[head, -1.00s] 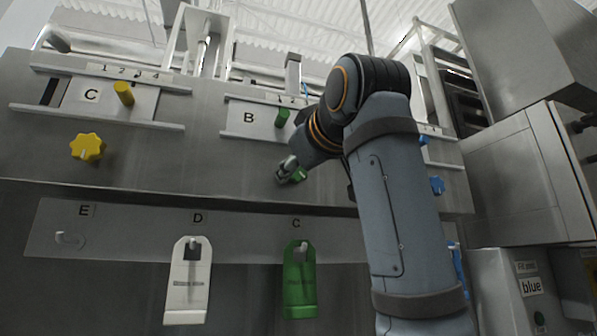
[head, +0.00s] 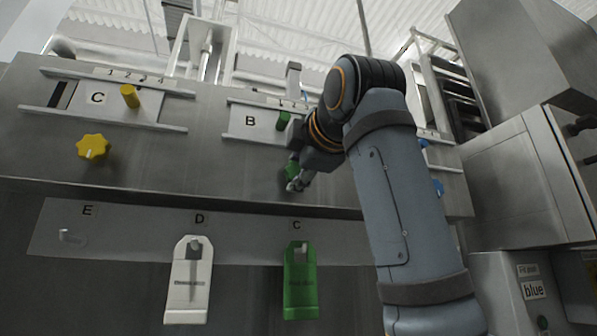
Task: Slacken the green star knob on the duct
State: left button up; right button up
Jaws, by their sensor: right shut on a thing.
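The green star knob (head: 291,168) is on the sloped metal duct (head: 220,165), below slider plate B. My right gripper (head: 293,183) is at the knob and shut on it. The fingers and wrist cover much of the knob, so its turn angle is hard to read. A green peg (head: 283,120) stands on plate B (head: 252,122) above the knob. My left gripper is not in view.
A yellow star knob (head: 93,147) and plate C (head: 98,97) with a yellow peg (head: 130,96) are at left. A white tag (head: 188,285) and a green tag (head: 300,285) hang below the duct. A blue knob (head: 437,187) is right of my arm.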

jog(key=n, duration=0.3)
jog(key=shift+n, duration=0.4)
jog(key=n+b, duration=0.1)
jog(key=n, duration=0.3)
jog(key=shift+f+n, duration=0.15)
jog(key=shift+n, duration=0.15)
jog(key=n, duration=0.4)
jog(key=shift+w+f, duration=0.1)
jog(key=shift+n, duration=1.8)
jog(key=shift+f, duration=0.1)
jog(key=o, duration=1.2)
jog(key=shift+c, duration=0.2)
jog(key=shift+r, duration=0.2)
